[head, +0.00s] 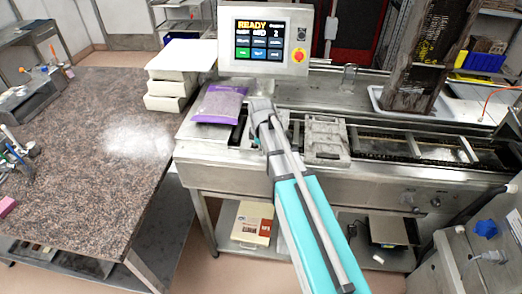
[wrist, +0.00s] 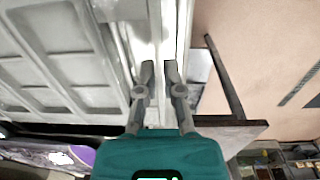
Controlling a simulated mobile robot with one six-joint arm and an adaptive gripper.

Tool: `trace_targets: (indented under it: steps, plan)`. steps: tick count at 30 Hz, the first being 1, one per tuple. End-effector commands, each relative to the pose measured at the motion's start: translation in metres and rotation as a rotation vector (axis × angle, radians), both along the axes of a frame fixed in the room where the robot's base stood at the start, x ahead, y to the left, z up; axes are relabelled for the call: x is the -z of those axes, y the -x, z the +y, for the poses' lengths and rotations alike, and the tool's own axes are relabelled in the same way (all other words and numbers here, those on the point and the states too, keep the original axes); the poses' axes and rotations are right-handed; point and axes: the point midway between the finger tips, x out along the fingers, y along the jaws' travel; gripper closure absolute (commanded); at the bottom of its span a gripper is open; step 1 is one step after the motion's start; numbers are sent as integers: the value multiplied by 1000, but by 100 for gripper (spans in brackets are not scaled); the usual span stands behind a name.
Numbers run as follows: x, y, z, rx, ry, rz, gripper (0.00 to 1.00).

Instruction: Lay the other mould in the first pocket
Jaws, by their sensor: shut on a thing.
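In the wrist view my gripper (wrist: 159,72) is shut on the pale metal edge of a mould (wrist: 62,58). The mould's rectangular hollows fill the left of that view. In the head view my arm crosses the left part of the line and hides most of the gripper. A grey metal mould (head: 326,140) shows on the line just right of my arm. I cannot tell whether it is the same one. The first pocket is not clearly seen; my arm covers that part of the line.
A purple bag (head: 219,104) lies on the line's left end, beside stacked white boxes (head: 170,90). The control screen (head: 264,41) reads READY and stands behind. The rails (head: 405,147) to the right look largely open. A granite-topped table (head: 90,165) stands at left.

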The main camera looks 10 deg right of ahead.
Motion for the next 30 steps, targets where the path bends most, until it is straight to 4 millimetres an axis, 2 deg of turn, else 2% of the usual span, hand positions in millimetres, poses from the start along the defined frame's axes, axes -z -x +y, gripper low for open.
trace_targets:
  steps: [6, 22, 23, 24, 28, 30]
  plan:
    - [11, 0, 0, 0, 0, -1, 100]
    - [14, 0, 0, 0, 0, -1, 100]
    - [14, 0, 1, -1, 0, -1, 85]
    - [14, 0, 1, -2, 0, -1, 77]
    - [14, 0, 1, -2, 0, -1, 53]
    - [14, 0, 1, -1, 0, 0, 50]
